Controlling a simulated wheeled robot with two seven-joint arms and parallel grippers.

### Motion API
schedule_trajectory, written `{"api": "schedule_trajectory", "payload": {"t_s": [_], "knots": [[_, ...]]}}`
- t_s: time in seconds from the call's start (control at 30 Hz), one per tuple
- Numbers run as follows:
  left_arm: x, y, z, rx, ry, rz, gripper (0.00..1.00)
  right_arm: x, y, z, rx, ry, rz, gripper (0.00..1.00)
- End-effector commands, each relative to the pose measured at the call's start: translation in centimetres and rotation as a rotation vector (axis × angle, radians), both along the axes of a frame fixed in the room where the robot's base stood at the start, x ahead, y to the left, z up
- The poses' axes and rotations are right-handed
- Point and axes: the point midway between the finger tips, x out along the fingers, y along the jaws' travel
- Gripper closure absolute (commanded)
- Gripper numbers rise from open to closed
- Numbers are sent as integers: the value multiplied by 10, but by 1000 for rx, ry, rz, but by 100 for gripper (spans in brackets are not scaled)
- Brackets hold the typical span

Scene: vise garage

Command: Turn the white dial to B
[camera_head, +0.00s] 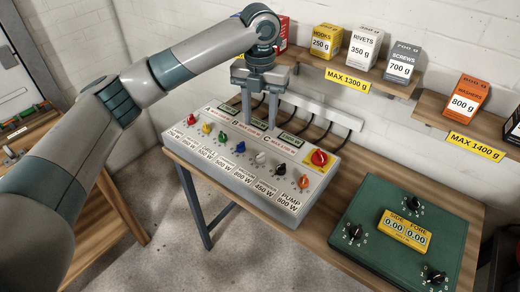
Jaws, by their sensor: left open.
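The white dial (261,158) sits on the sloped face of a grey control panel (236,200), between a blue dial (240,147) and a black dial (281,169). The large letters A, B and C are printed along the panel's upper part, each near a small dark display. The white dial's pointing direction is too small to tell. My left gripper (259,119) points down over the panel's back edge, open and empty, behind and above the row of dials. It appears apart from the white dial. My right gripper is not in view.
Red, yellow, green and orange dials share the row, with a red knob (319,157) on a yellow plate at right. Black cables run behind the panel. A green box (375,248) with black knobs stands at right. Wall shelves (380,80) hold labelled boxes.

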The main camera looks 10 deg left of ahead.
Motion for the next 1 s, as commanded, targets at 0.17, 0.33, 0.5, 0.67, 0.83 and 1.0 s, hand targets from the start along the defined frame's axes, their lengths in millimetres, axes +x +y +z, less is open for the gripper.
{"api": "schedule_trajectory", "payload": {"t_s": [0.17, 0.33, 0.5, 0.67, 0.83, 1.0], "knots": [[-1, 0, -31, 0, 4, 0, 59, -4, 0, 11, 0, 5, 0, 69], [-1, 0, -62, 0, 3, 0, 59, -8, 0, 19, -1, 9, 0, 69], [-1, 0, -92, 0, 3, 0, 59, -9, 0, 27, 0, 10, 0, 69], [-1, 0, -113, 0, 2, -1, 59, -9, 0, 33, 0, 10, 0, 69], [-1, 0, -126, 1, 0, 0, 59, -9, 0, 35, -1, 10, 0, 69], [0, 0, -130, 0, -1, 0, 59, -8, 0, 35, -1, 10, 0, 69]]}}
